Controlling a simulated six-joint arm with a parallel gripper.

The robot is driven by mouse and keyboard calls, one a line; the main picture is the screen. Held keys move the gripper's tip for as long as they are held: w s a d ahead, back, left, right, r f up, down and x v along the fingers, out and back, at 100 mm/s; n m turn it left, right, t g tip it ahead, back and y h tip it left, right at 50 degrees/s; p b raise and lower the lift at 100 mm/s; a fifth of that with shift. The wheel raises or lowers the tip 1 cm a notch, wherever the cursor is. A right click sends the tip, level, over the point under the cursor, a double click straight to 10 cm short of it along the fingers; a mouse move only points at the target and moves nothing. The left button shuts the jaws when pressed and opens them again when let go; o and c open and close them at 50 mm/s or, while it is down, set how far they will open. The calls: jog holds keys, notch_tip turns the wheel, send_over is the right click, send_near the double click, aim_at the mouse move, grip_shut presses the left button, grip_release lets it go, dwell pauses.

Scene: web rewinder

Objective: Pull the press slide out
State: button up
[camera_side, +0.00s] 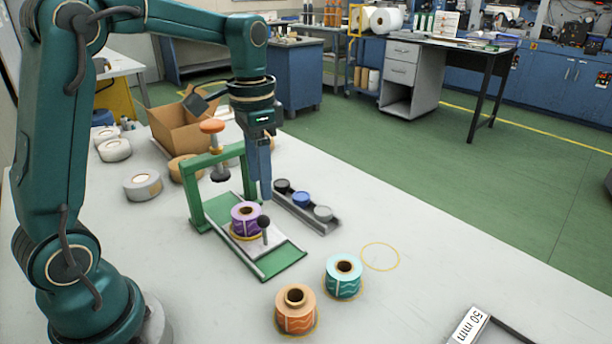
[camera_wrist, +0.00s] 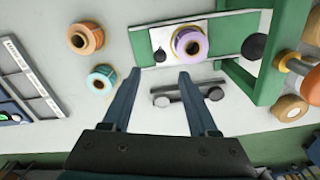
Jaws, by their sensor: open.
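The green press (camera_side: 197,192) stands on the table with an orange knob (camera_side: 212,126) on top. The slide's black ball handle (camera_side: 263,221) stands in front of the roll. In the wrist view, the purple roll (camera_wrist: 190,42) and the ball handle (camera_wrist: 160,55) lie just beyond the fingertips. My gripper (camera_side: 264,195) is open and empty, pointing down above the right side of the press. It also shows in the wrist view (camera_wrist: 160,74), with its fingers apart.
A tray (camera_side: 325,224) with black, blue and grey caps lies right of the press. A teal roll (camera_side: 343,277) and an orange roll (camera_side: 295,309) stand in front. A frame labelled 50 mm (camera_side: 470,326) lies front right. Bare table surrounds the yellow ring (camera_side: 380,256).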

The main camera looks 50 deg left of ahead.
aim_at(263, 217)
jog(key=shift+f, duration=3.75)
grip_shut()
